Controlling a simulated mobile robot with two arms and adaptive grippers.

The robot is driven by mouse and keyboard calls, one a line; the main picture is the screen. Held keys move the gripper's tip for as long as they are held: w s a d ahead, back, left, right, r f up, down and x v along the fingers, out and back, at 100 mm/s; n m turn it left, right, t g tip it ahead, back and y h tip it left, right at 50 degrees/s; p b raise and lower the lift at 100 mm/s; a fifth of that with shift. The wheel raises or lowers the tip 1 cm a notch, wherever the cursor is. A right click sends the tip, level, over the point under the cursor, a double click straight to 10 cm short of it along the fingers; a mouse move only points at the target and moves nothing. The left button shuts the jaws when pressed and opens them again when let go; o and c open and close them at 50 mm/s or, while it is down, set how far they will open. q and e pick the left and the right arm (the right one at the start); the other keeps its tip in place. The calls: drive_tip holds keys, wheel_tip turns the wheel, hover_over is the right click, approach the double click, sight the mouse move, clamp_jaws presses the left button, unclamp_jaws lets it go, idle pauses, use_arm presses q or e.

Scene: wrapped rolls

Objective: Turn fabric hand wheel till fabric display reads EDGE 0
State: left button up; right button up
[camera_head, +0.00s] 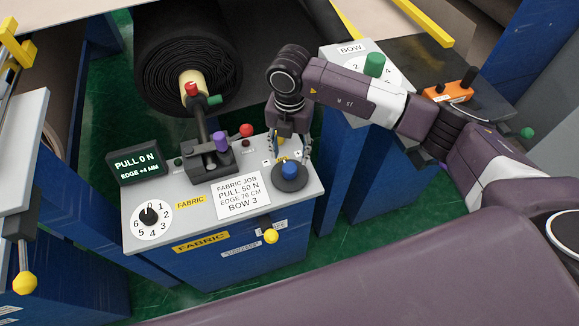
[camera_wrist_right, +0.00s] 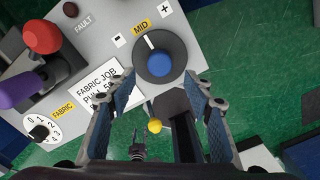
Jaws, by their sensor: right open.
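The fabric display (camera_head: 136,165) on the grey console top reads PULL 0 N and EDGE +4 MM. A round black dial with a blue centre (camera_head: 289,170) sits at the console's right end; the right wrist view shows this dial (camera_wrist_right: 158,62) with a white mark, between minus and plus signs by a MID label. A yellow ball (camera_head: 271,236) sticks out at the cabinet front; it also shows in the wrist view (camera_wrist_right: 154,127). I cannot tell which is the hand wheel. My right gripper (camera_head: 291,152) is open, pointing down just above the blue-centred dial, its fingers apart. My left gripper is out of view.
The console carries a purple-topped lever (camera_head: 221,142), a red button (camera_head: 246,130), a numbered selector (camera_head: 150,215) and a FABRIC JOB card (camera_head: 240,194) reading PULL 50 N, EDGE 76 CM, BOW 3. A BOW console (camera_head: 350,49) is at the right.

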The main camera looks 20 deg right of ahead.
sight(290, 167)
wheel_tip(290, 167, down, 8)
drive_tip(key=shift+a+r+p, duration=0.1)
drive_tip(key=shift+r+p, duration=0.15)
drive_tip(key=shift+p, duration=0.7)
drive_tip(key=c, duration=1.2)
drive_tip(key=shift+o, duration=0.2)
drive_tip(key=shift+f+n+b, duration=0.2)
drive_tip(key=shift+n+b, duration=1.5)
drive_tip(key=shift+b, duration=0.05)
drive_tip(key=n+b, duration=0.4)
drive_tip(key=shift+r+n+b, duration=0.15)
drive_tip(key=shift+n+b, duration=1.95)
drive_tip(key=shift+n, duration=0.1)
drive_tip(key=o, duration=1.2)
drive_tip(key=shift+c, duration=0.2)
